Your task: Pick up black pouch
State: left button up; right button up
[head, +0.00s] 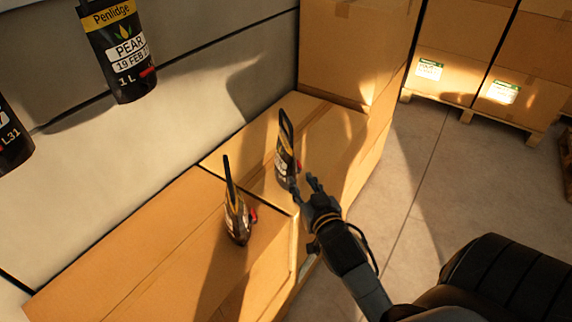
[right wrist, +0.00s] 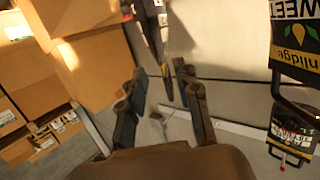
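Two black pouches with yellow, white and red markings stand upright on cardboard boxes in the head view: a nearer pouch (head: 238,217) and a farther pouch (head: 286,152). My right gripper (head: 303,184) is just below and right of the farther pouch, fingers apart. I cannot tell if it touches the pouch. In the right wrist view the right gripper (right wrist: 165,88) is open, with nothing clearly held between its fingers. My left gripper is out of view.
The pouches stand on a cardboard box (head: 165,245) beside a pale wall (head: 110,150). A tall box (head: 350,50) rises behind them. Boxes on pallets (head: 500,117) stand at the upper right. The floor (head: 415,180) between is clear.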

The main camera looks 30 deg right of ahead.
aim_at(285, 130)
jog(key=w+d+r, duration=0.1)
jog(key=w, duration=0.4)
jog(key=w+d+r+t, duration=0.1)
jog(key=w+d, duration=0.1)
jog(key=w, duration=0.2)
jog(key=w+d+r+t+p, duration=0.1)
jog(key=w, duration=0.4)
jog(key=shift+w+d+r+h, duration=0.3)
jog(key=shift+w+d+r, duration=0.05)
jog(key=shift+d, duration=0.05)
grip_shut()
jog(key=shift+r, duration=0.2)
